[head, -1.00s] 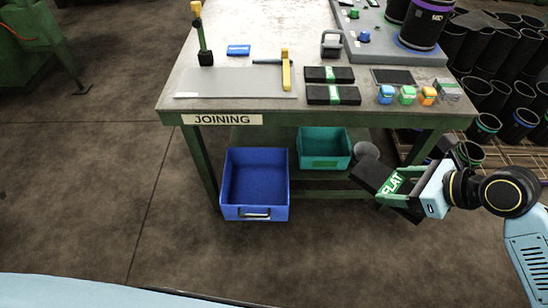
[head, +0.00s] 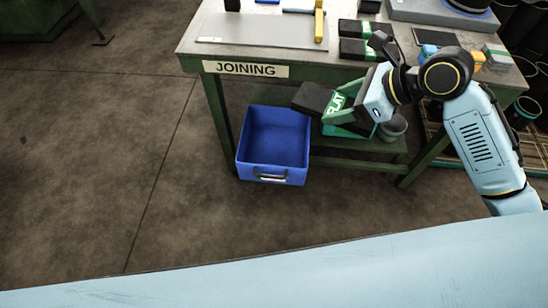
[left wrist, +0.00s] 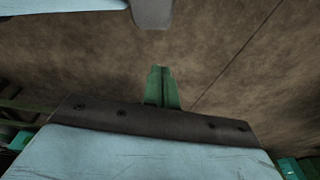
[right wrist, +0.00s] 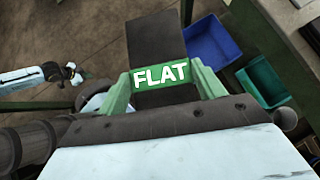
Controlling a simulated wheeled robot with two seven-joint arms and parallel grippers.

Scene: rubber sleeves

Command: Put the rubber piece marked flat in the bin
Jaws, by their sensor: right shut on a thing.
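The black rubber piece (head: 312,97) with a green band marked FLAT is held in my right gripper (head: 346,104). In the right wrist view the piece (right wrist: 157,42) sits between the two green fingers (right wrist: 160,86), its far end sticking out. In the head view its free end is near the upper right corner of the blue bin (head: 243,150), which looks empty. The blue bin (right wrist: 210,42) also shows right of the piece in the right wrist view.
A teal bin (right wrist: 262,80) stands beside the blue one, mostly hidden behind my right gripper in the head view. The green bench with the JOINING sign (head: 246,69) rises behind the bins. Two black pieces with green bands (head: 357,48) lie on it. Floor at left is clear.

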